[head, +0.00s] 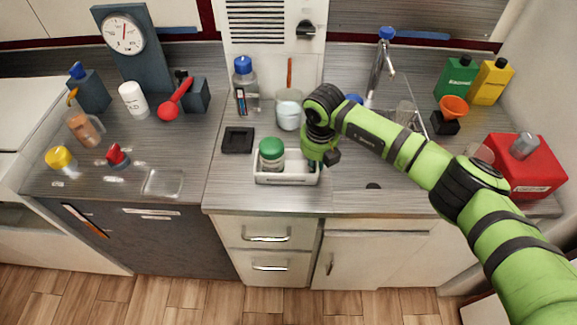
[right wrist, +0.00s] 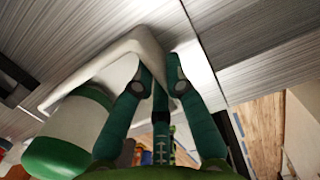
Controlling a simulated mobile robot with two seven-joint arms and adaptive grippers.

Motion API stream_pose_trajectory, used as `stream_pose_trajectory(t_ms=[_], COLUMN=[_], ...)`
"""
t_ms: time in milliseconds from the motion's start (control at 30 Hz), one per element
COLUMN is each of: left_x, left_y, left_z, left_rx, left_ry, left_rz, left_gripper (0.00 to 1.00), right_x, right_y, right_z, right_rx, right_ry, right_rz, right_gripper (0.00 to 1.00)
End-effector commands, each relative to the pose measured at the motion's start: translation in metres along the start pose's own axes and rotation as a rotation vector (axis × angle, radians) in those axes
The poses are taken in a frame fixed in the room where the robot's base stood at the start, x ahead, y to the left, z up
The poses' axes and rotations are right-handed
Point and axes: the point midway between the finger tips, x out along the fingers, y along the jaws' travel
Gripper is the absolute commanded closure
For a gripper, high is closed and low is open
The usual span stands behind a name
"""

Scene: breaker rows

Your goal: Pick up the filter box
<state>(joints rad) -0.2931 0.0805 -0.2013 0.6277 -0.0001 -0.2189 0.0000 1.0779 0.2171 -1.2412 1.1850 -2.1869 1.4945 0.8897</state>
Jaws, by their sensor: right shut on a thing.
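My right gripper (head: 315,166) points down at the right end of a white tray (head: 285,181) on the middle counter. I cannot tell for sure whether this piece is the filter box; no box is plainly named as such. The tray also shows in the right wrist view (right wrist: 120,48). A jar with a green lid (head: 271,150) stands in the tray's left part. My left gripper is in neither view.
A black square pad (head: 238,140) lies left of the tray. A beaker (head: 289,109) and a blue-capped bottle (head: 244,82) stand behind it. The sink tap (head: 380,65) and a red box (head: 524,166) are at the right. The counter's front edge runs close before the tray.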

Motion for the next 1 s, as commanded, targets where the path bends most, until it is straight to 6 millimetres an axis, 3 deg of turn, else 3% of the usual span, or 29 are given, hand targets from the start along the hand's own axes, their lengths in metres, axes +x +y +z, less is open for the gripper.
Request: stream_pose_trajectory(t_ms=[333, 633, 1000], left_x=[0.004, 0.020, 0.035], left_y=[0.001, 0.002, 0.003], left_z=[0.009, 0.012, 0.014], left_rx=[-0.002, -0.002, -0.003], left_ry=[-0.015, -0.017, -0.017], left_rz=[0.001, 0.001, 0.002], left_gripper=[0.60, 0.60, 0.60], right_x=[-0.008, -0.042, -0.074], right_y=[0.000, 0.000, -0.045], right_z=[0.002, 0.006, -0.022], right_rx=[0.001, -0.001, 0.002], right_ry=[-0.004, -0.007, -0.007], right_rz=[0.002, 0.003, 0.002], right_gripper=[1.00, 1.00, 1.00])
